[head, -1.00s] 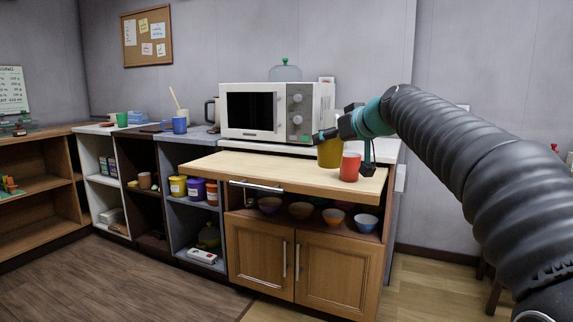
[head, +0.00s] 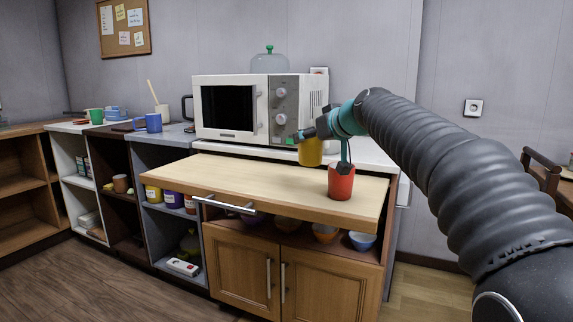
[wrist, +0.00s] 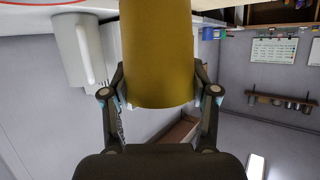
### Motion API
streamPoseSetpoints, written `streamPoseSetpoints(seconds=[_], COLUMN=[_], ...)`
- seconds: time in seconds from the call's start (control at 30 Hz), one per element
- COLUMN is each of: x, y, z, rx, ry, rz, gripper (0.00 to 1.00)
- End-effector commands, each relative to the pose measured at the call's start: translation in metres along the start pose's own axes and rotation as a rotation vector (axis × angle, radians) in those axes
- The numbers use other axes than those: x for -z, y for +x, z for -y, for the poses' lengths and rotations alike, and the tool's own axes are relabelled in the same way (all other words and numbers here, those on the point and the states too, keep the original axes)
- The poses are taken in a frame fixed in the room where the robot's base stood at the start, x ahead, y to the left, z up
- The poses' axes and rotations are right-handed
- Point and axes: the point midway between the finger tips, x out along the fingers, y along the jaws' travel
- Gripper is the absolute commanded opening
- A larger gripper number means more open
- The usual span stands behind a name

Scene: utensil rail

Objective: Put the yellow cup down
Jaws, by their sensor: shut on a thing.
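The yellow cup (head: 311,153) is above the pull-out wooden board (head: 250,177), behind the red cup. In the wrist view the yellow cup (wrist: 158,60) fills the space between my fingers. My gripper (wrist: 160,95) is shut on it, one finger on each side. In the head view my gripper (head: 318,134) is partly hidden by its own links. I cannot tell whether the yellow cup's base touches the board. The red cup (head: 341,182) stands on the board just in front and to the right of the yellow cup.
A white microwave (head: 240,108) stands behind the board. Several bowls sit under the board, among them a blue bowl (head: 362,241). The board's left and middle parts are clear.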

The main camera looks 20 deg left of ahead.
Motion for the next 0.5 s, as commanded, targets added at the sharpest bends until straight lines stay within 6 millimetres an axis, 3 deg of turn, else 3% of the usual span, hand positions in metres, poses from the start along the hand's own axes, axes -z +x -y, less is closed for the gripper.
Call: streamPoseSetpoints(seconds=[0.2, 0.5], x=[-0.009, -0.018], y=[0.044, 0.069], z=[0.018, 0.027], rx=[0.001, -0.002], ry=[0.001, 0.0], rz=[0.002, -0.001], gripper=[0.27, 0.27])
